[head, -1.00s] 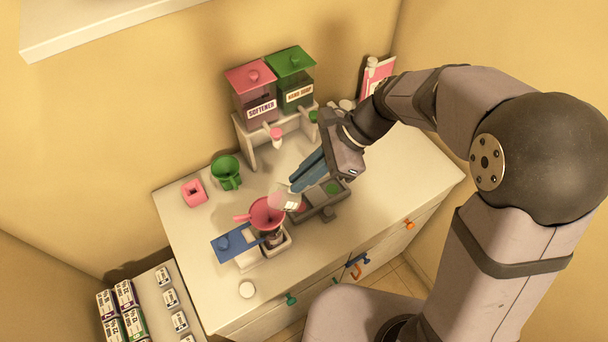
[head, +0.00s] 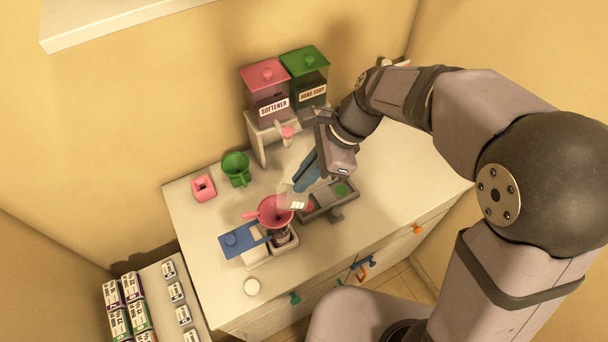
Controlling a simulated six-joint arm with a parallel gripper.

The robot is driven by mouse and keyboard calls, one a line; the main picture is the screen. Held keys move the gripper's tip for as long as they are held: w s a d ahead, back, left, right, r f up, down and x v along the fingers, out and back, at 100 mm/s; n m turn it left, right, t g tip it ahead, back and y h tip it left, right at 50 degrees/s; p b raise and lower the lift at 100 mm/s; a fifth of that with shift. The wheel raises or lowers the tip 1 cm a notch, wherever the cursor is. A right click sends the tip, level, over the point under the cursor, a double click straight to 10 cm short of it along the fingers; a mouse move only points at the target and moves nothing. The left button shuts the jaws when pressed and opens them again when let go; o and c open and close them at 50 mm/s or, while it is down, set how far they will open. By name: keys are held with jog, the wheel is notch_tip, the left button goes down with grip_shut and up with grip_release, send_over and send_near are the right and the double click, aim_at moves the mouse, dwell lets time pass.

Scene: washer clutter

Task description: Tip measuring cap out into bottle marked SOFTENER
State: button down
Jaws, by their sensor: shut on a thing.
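My gripper (head: 301,186) is shut on the clear measuring cap (head: 292,199). The cap is strongly tilted, its lower left end over the right side of a pink funnel (head: 270,218). Pink shows at the cap; I cannot tell how much liquid is in it. The funnel sits over a small bottle (head: 281,236), mostly hidden under it, in a white holder (head: 289,246). No label can be read on this bottle. A pink-lidded dispenser (head: 270,90) at the back carries the label SOFTENER.
A green-lidded dispenser marked HAND SOAP (head: 311,85) stands beside the pink one. A grey tray (head: 330,205) is right of the funnel, a blue plate (head: 240,240) left of it. A green funnel (head: 236,168) and pink block (head: 203,188) stand behind. The counter's right side is clear.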

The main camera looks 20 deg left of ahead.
jog(key=shift+a, duration=0.15)
jog(key=shift+s+a+r+t+h, duration=0.15)
jog(key=shift+s+a+t+h, duration=0.1)
jog(key=shift+a+h, duration=0.25)
jog(key=shift+s+a+r+t+h, duration=0.1)
jog(key=shift+s+a+t+h, duration=0.15)
jog(key=shift+a+h, duration=0.25)
jog(key=shift+d, duration=0.1)
jog(key=shift+s+a+f+t+h, duration=0.1)
jog(key=shift+s+a+t+h, duration=0.15)
jog(key=shift+a+h, duration=0.4)
jog(key=shift+s+a+t+h, duration=0.15)
jog(key=shift+a+t+h, duration=0.1)
jog(key=shift+a+h, duration=0.35)
